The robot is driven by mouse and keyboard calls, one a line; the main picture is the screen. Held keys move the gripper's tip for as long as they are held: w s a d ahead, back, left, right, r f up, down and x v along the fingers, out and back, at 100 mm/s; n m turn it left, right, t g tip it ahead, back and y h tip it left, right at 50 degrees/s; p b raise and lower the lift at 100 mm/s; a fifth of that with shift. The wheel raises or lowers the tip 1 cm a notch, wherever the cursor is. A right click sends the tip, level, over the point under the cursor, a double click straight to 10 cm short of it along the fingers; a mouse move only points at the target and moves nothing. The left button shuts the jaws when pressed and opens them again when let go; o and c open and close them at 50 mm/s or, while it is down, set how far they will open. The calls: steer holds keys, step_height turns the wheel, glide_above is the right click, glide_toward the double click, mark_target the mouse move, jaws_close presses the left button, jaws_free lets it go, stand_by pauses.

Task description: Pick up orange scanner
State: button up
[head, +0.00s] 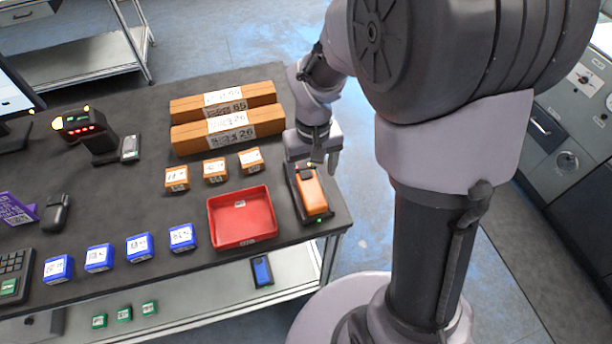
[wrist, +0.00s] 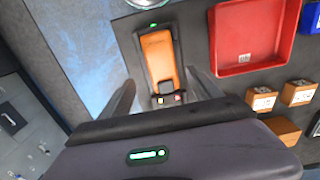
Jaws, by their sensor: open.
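The orange scanner (head: 312,191) lies in a dark cradle at the right edge of the black table, beside the red tray. In the wrist view the scanner (wrist: 159,58) lies ahead of my gripper, its near end close to the gap between the fingers. My gripper (head: 318,160) is above the far end of the scanner in the head view. In the wrist view the two fingers of my gripper (wrist: 162,92) are apart, one on each side of the scanner's near end, with nothing held. I cannot tell their exact height over it.
The red tray (head: 243,240) stands just left of the scanner. Small orange boxes (head: 214,170), long brown boxes (head: 223,106) and several blue boxes (head: 139,246) stand on the table. A black scanner on a stand (head: 90,135) is at left.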

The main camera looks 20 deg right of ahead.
mark_target(310, 187)
steer(key=f+b, duration=0.1)
steer(key=f, duration=0.1)
steer(key=f+b, duration=0.1)
steer(key=f, duration=0.1)
steer(key=f+b, duration=0.1)
steer(key=f, duration=0.1)
steer(key=shift+s+a+f, duration=0.15)
steer(key=shift+a, duration=0.1)
steer(key=shift+c, duration=1.1)
jaws_close()
